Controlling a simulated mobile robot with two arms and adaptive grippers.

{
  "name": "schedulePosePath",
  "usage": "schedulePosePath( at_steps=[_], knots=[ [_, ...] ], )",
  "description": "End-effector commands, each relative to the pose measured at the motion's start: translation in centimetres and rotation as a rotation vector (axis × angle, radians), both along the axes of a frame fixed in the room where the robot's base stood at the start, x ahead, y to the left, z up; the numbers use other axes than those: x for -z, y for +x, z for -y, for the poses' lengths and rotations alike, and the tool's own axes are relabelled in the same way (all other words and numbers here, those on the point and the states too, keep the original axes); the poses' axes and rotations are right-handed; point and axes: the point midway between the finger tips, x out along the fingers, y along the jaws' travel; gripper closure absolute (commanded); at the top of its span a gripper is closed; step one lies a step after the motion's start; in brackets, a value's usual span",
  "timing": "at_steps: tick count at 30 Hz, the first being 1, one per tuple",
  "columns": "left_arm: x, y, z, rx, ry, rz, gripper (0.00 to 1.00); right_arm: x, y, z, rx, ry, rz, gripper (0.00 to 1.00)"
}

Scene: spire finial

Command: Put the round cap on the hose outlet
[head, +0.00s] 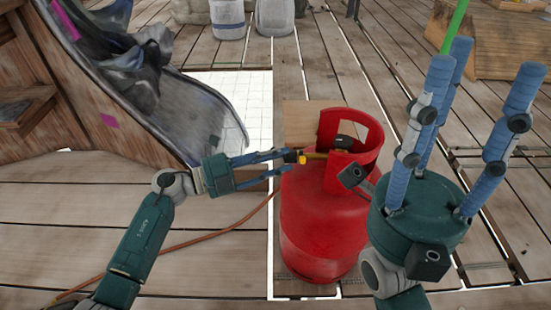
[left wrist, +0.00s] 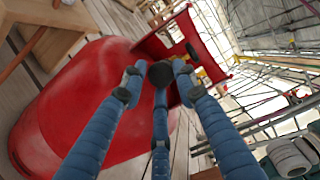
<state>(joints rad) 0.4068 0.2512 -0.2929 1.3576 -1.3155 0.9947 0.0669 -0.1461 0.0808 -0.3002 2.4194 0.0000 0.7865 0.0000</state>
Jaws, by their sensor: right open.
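A red gas cylinder (head: 318,225) stands upright on the deck, with its valve inside an open collar. The hose outlet (head: 316,155) is a yellow-orange stub pointing left from the valve. My left gripper (head: 288,161) is at the outlet's free end. In the left wrist view its fingers (left wrist: 160,76) close around a dark round disc, which looks like the round cap (left wrist: 160,74). Whether the cap touches the outlet cannot be told. My right gripper (head: 483,68) is open and empty, its fingers spread upward, right of the cylinder.
An orange-brown hose (head: 190,241) lies across the planks to the cylinder's left. A dark draped sheet and chute (head: 170,100) stand at the left. Buckets (head: 228,18) are at the back. A wooden block (head: 500,45) lies at the back right.

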Motion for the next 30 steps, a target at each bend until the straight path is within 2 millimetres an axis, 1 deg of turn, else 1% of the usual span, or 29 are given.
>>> schedulePosePath(
  at_steps=[1,2,11,14,17,24,27,30],
  knots=[
    [0.0,0.0,0.0,0.001,0.0,0.0,0.57,0.1,0.0,0.0,0.0,0.0,-0.001,0.59],
    [0.0,0.0,0.0,0.001,0.0,0.0,0.51,0.1,0.0,0.0,0.0,-0.001,-0.002,0.59],
    [0.1,0.0,-0.1,0.001,0.001,0.0,0.51,0.2,0.1,0.0,0.0,-0.005,-0.008,0.59],
    [0.1,-0.2,-0.7,-0.001,0.001,-0.001,0.51,0.2,0.1,0.0,0.0,-0.003,-0.007,0.59],
    [0.1,-0.7,-2.1,-0.002,0.004,0.0,0.51,0.2,0.1,0.0,0.0,-0.002,-0.007,0.59],
    [0.1,-2.6,-6.9,-0.001,0.005,-0.002,0.51,0.1,0.1,0.0,0.0,-0.001,-0.005,0.59],
    [0.1,-3.2,-8.7,-0.001,0.004,-0.001,0.51,0.1,0.1,0.0,0.0,-0.001,-0.005,0.59],
    [0.1,-3.7,-10.0,0.0,0.003,-0.001,0.51,0.1,0.1,0.0,0.0,-0.001,-0.005,0.59]
  ],
)
